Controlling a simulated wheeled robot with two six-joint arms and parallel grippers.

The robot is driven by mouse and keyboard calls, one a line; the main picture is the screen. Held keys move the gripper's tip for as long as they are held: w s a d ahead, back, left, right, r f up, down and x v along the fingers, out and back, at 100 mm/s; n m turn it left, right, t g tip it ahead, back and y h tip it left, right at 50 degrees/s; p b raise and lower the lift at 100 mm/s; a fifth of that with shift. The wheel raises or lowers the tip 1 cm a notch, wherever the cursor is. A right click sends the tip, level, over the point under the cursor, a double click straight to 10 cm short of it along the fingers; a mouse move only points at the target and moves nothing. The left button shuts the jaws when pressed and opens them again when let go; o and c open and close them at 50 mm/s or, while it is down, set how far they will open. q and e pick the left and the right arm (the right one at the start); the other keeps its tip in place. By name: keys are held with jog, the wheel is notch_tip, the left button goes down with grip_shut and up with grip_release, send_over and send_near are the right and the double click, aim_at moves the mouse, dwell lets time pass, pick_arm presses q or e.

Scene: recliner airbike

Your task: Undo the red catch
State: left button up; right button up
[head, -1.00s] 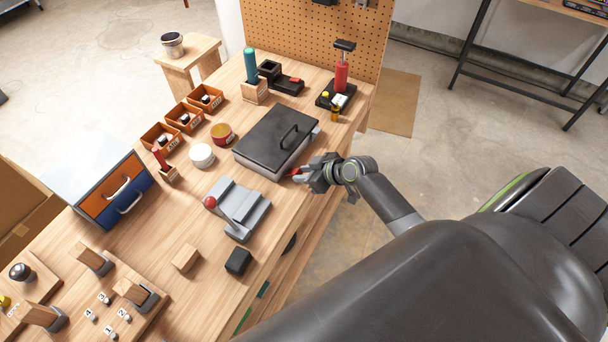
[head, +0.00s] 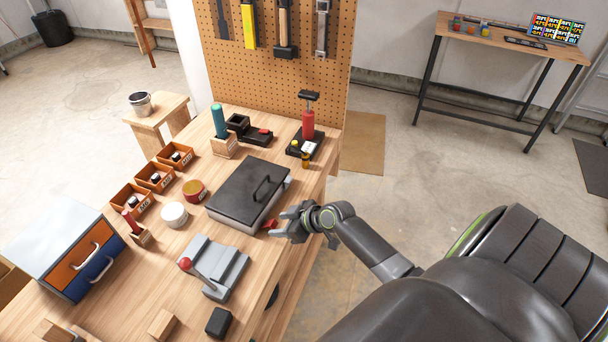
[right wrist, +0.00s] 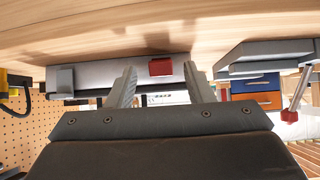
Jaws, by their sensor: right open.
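The red catch (head: 271,225) is a small red piece on the near right side of a grey case with a black lid (head: 240,188). The lid is down and has a black handle. My right gripper (head: 282,223) is close in front of the catch, at the bench edge. In the right wrist view the red catch (right wrist: 160,67) shows between the two open fingers, nearer the right one. I cannot tell whether the fingers touch it. A grey metal catch (right wrist: 65,79) is on the same side of the case. My left gripper is not in view.
A grey fixture with a red-knobbed lever (head: 213,268) stands on the bench (head: 180,245) near the case. A white round tub (head: 173,215) and several orange bins are to the left. A red-bodied tool (head: 308,124) stands behind. Right of the bench is open floor.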

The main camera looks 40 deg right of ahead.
jog(key=b+v, duration=0.1)
jog(key=v, duration=1.5)
jog(key=shift+s+r, duration=0.15)
jog(key=shift+s, duration=0.1)
jog(key=shift+d, duration=0.15)
jog(key=s+d+f+m+g+h, duration=0.15)
jog(key=d+f, duration=0.25)
jog(key=f, duration=0.4)
jog(key=s+d+f+m+h, duration=0.2)
jog(key=s+d+f, duration=0.1)
jog(key=f, duration=0.6)
jog(key=s+d+f+m+g+h, duration=0.15)
jog(key=d+f, duration=0.25)
jog(key=f, duration=0.4)
jog(key=s+a+f+m+g+h, duration=0.1)
jog(key=s+a+f+m+g, duration=0.15)
jog(key=s+f, duration=0.8)
jog(key=s+a+f+n+g, duration=0.1)
jog(key=s+a+f+g, duration=0.1)
jog(key=s+a+f, duration=0.8)
jog(key=s+a, duration=0.3)
jog(key=s, duration=0.2)
